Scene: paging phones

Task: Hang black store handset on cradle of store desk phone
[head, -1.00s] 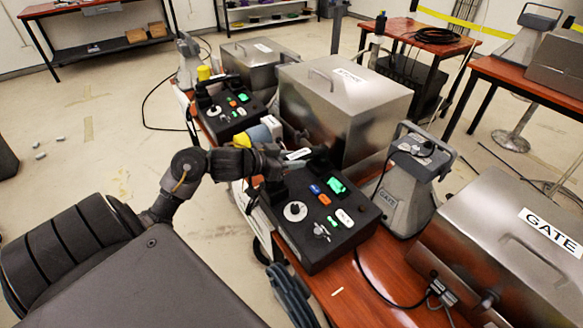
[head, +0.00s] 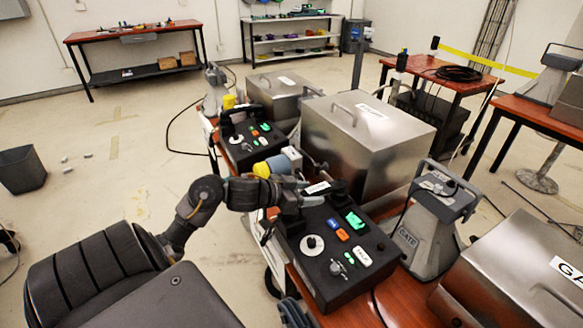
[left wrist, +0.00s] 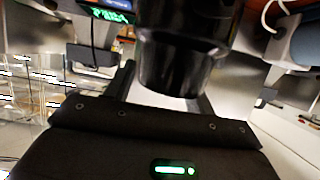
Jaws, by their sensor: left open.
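The near desk phone (head: 345,280) is a black console with a round dial, colored buttons and a small green display, in front of a steel box (head: 375,150). A black handset (head: 334,189) lies at its back left, over the cradle area; whether it is fully seated I cannot tell. My left gripper (head: 312,201) is at this handset, its jaws open. In the left wrist view, the handset's thick black end (left wrist: 183,65) stands between the spread fingers. The gripper and arm hide part of the handset and cradle. My right gripper is out of view.
A second black console phone (head: 252,150) with its own handset stands farther back left. A grey GATE stand (head: 430,225) and another steel box (head: 520,285) stand at right. Yellow and blue items (head: 278,165) sit close behind my left gripper.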

